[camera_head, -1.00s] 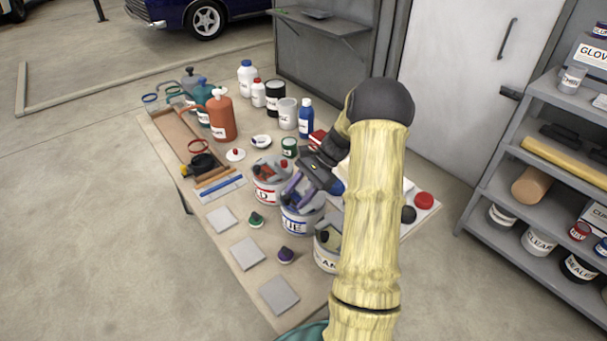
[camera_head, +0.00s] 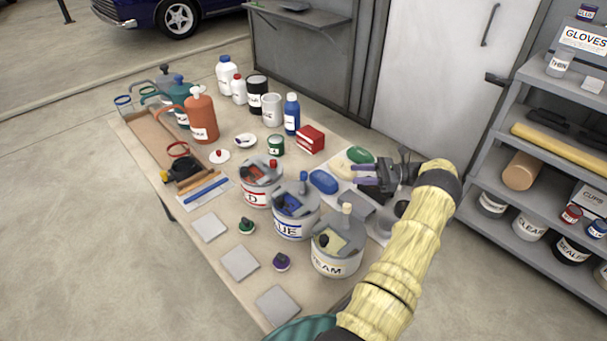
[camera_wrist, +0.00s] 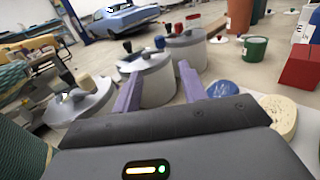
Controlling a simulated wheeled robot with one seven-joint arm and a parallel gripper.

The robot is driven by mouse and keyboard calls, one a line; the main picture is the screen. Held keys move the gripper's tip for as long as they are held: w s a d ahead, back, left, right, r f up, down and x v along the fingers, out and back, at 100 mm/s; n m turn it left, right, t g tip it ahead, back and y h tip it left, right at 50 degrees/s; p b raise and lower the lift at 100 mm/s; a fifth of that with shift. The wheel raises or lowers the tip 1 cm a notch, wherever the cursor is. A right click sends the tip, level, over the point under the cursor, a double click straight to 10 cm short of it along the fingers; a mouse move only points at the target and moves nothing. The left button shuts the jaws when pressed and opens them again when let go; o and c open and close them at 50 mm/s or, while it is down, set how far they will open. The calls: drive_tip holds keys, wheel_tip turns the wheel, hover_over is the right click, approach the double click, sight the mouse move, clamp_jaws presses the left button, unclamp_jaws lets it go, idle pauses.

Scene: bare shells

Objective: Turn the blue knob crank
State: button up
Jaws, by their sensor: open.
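The blue paint can (camera_head: 293,228), labelled "…UE", stands mid-table between the red and cream cans. Its lid carries an upright crank with a blue knob (camera_head: 303,176). In the wrist view, this can (camera_wrist: 155,88) shows ahead, between my fingers, with a dark knob (camera_wrist: 159,44) on its lid. My gripper (camera_head: 362,174) is open, with purple fingers pointing left toward the cans. It is to the right of the blue can, apart from it, with nothing between the fingers.
The red can (camera_head: 258,192) and the cream can (camera_head: 337,263) flank the blue can closely, each with its own knob. A blue oval thing (camera_head: 323,181) and a red box (camera_head: 310,139) lie behind. Bottles and jugs fill the back. Grey square pads (camera_head: 240,262) lie in front.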

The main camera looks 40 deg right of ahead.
sight(304, 173)
drive_tip(key=p+x, duration=0.5)
drive_tip(key=x, duration=1.2)
drive_tip(key=shift+a+p, duration=0.35)
drive_tip(key=shift+c, duration=0.4)
clamp_jaws()
